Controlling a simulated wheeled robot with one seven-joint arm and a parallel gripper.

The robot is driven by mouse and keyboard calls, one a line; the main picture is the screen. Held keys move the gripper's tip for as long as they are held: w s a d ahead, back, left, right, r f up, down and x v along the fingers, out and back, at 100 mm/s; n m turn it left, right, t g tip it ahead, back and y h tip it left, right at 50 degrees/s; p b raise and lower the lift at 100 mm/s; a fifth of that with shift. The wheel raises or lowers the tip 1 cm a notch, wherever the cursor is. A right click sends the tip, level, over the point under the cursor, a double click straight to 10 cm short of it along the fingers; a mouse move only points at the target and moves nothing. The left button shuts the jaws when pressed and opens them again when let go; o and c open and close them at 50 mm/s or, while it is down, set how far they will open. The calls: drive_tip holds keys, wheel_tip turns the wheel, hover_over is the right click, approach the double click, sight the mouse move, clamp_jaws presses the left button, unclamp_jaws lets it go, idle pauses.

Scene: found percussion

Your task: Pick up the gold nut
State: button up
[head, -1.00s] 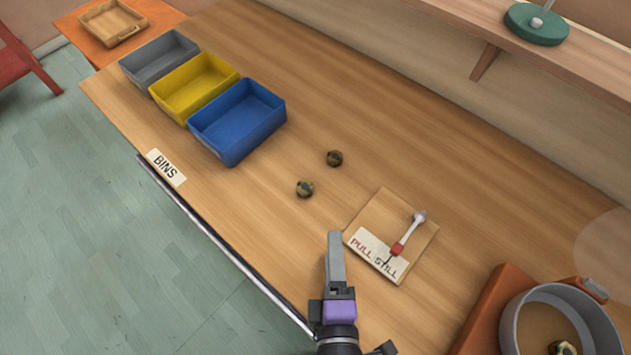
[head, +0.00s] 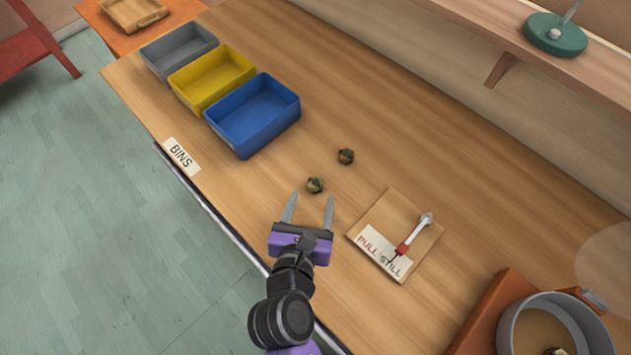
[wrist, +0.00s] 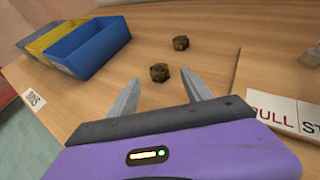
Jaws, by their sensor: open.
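Two small dark, mottled brown-gold nuts lie on the wooden bench. The nearer nut (head: 315,185) is just beyond my fingertips; the farther nut (head: 346,156) lies behind it to the right. In the wrist view the nearer nut (wrist: 160,72) shows just ahead of the gap between the fingers, and the farther nut (wrist: 181,43) is behind it. A third similar nut (head: 554,351) shows partly in the grey pot at the lower right. I cannot tell which is the gold one. My gripper (head: 310,197) is open and empty, pointing toward the nearer nut without touching it.
Grey (head: 180,50), yellow (head: 212,77) and blue (head: 253,115) bins stand at the upper left. The grey pot (head: 512,322) sits at lower right. Bench around the nuts is clear.

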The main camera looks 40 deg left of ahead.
sight(315, 187)
drive_tip(key=shift+x, duration=2.75)
drive_tip(key=shift+s+a+f, duration=0.1)
drive_tip(key=shift+s, duration=0.05)
clamp_jaws()
